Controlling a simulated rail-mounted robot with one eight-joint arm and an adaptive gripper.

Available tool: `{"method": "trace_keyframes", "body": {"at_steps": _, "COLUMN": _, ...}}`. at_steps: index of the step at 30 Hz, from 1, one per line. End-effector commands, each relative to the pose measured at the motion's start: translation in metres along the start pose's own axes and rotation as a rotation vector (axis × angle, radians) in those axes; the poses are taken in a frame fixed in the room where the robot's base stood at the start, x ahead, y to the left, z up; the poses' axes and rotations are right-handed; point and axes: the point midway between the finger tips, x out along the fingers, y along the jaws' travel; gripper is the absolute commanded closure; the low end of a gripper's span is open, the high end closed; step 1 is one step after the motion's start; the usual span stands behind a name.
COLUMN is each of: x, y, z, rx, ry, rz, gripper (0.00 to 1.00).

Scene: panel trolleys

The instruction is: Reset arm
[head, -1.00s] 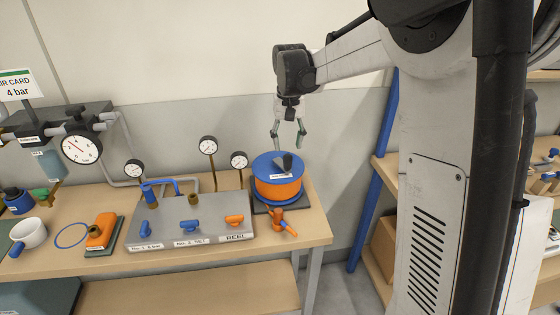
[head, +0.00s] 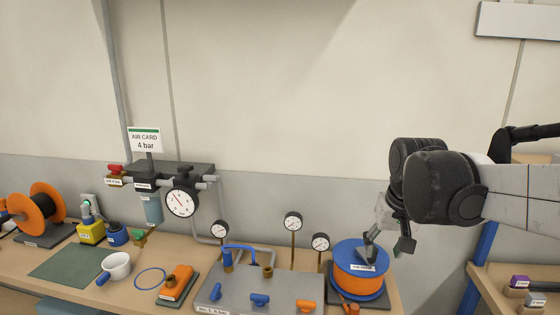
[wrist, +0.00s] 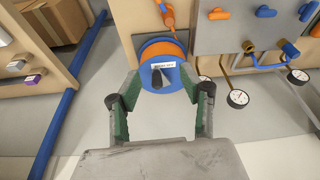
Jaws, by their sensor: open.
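My gripper (head: 388,246) is at the right end of the bench, beside and above the blue-and-orange hose reel. It is open and empty, and its two fingers also show spread apart in the wrist view (wrist: 162,92). The hose reel (head: 360,270) has a blue top with a dark crank handle and a white label. My arm comes in from the right. The gripper overlaps the reel's right edge in the head view, and I cannot tell any contact.
A grey valve panel (head: 235,297) with blue and orange levers and several gauges stands left of the reel. A shelf (head: 483,273) stands at the right.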

Motion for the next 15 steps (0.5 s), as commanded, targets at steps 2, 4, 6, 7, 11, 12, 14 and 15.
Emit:
{"method": "trace_keyframes", "body": {"at_steps": 2, "x": -0.006, "y": -0.002, "z": 0.021, "rx": -0.01, "ry": 0.034, "rz": -0.003, "gripper": 0.6}}
{"method": "trace_keyframes", "body": {"at_steps": 4, "x": -0.011, "y": -0.004, "z": 0.036, "rx": -0.018, "ry": 0.064, "rz": -0.005, "gripper": 0.6}}
{"method": "trace_keyframes", "body": {"at_steps": 6, "x": -0.014, "y": -0.005, "z": 0.052, "rx": -0.025, "ry": 0.095, "rz": -0.008, "gripper": 0.6}}
{"method": "trace_keyframes", "body": {"at_steps": 7, "x": -0.015, "y": -0.006, "z": 0.058, "rx": -0.029, "ry": 0.108, "rz": -0.009, "gripper": 0.6}}
{"method": "trace_keyframes", "body": {"at_steps": 11, "x": -0.017, "y": -0.008, "z": 0.087, "rx": -0.043, "ry": 0.164, "rz": -0.014, "gripper": 0.6}}
{"method": "trace_keyframes", "body": {"at_steps": 12, "x": -0.017, "y": -0.009, "z": 0.096, "rx": -0.047, "ry": 0.181, "rz": -0.016, "gripper": 0.6}}
{"method": "trace_keyframes", "body": {"at_steps": 14, "x": -0.016, "y": -0.01, "z": 0.109, "rx": -0.054, "ry": 0.208, "rz": -0.018, "gripper": 0.6}}
{"method": "trace_keyframes", "body": {"at_steps": 15, "x": -0.015, "y": -0.01, "z": 0.118, "rx": -0.058, "ry": 0.225, "rz": -0.02, "gripper": 0.6}}
